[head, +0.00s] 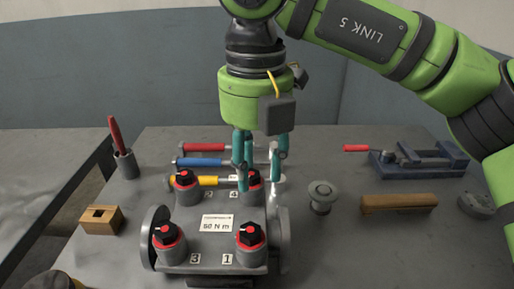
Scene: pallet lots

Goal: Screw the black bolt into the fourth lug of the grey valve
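The grey valve (200,222) stands on the table, with a white label reading about 50 N m on top. Black bolts with red rings show at its lugs: front left by number 3 (169,237), front right by number 1 (250,236), back left (185,180) and back right (253,178), beside what looks like number 4. My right gripper (259,184) points down over the back right lug. Its teal fingers are apart, one on each side of that bolt, and partly hide it. I cannot tell whether they touch it. My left gripper is out of view.
Red, blue and yellow-handled tools (205,162) lie behind the valve. A grey flanged part (321,197), a wooden block (398,204) and a blue-grey clamp (420,160) are right. A cup with a red-handled tool (126,164) and a wooden box (101,219) are left.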

